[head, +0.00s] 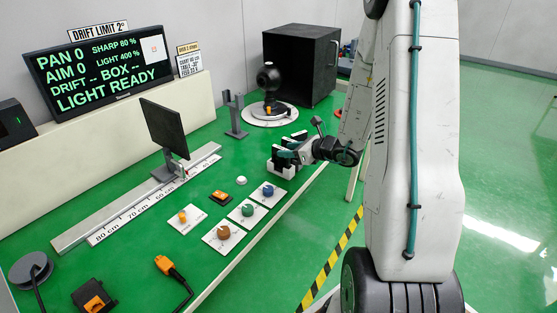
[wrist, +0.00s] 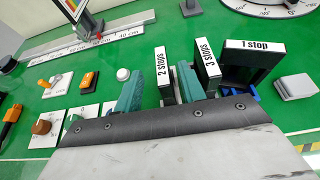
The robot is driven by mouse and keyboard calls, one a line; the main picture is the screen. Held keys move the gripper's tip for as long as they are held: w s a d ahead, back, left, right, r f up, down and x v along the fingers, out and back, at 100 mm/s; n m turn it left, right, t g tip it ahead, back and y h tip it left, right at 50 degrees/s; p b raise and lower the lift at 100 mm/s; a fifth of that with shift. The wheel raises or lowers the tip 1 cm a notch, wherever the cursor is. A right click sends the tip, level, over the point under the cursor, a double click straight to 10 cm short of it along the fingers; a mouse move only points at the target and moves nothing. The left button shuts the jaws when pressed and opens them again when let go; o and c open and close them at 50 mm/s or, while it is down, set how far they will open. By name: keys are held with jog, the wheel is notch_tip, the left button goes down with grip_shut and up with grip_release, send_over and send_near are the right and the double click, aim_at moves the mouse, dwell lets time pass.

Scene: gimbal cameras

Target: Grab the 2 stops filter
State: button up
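The 2 stops filter (wrist: 163,72) stands upright in the wrist view, a dark plate with a white label on its top edge. My gripper (wrist: 161,82) is open, with one teal finger on either side of this filter. A gap shows between the left finger and the filter; the right finger is between it and the 3 stops filter (wrist: 207,62). The 1 stop filter (wrist: 254,52) stands farther right. In the head view my gripper (head: 289,153) is low at the filters near the table's right edge.
The green table (head: 128,190) holds a panel of coloured knobs (head: 247,210), a ruler rail (head: 150,205) with a dark screen (head: 163,130), a grey post (head: 235,115), a round turntable (head: 269,113) and a black box (head: 300,65). A grey block (wrist: 296,87) lies right of the filters.

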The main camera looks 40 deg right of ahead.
aim_at(283, 149)
jog(key=shift+w+f, duration=0.3)
jog(key=shift+w, duration=0.3)
jog(key=x, duration=0.4)
jog(key=shift+w, duration=0.2)
grip_shut()
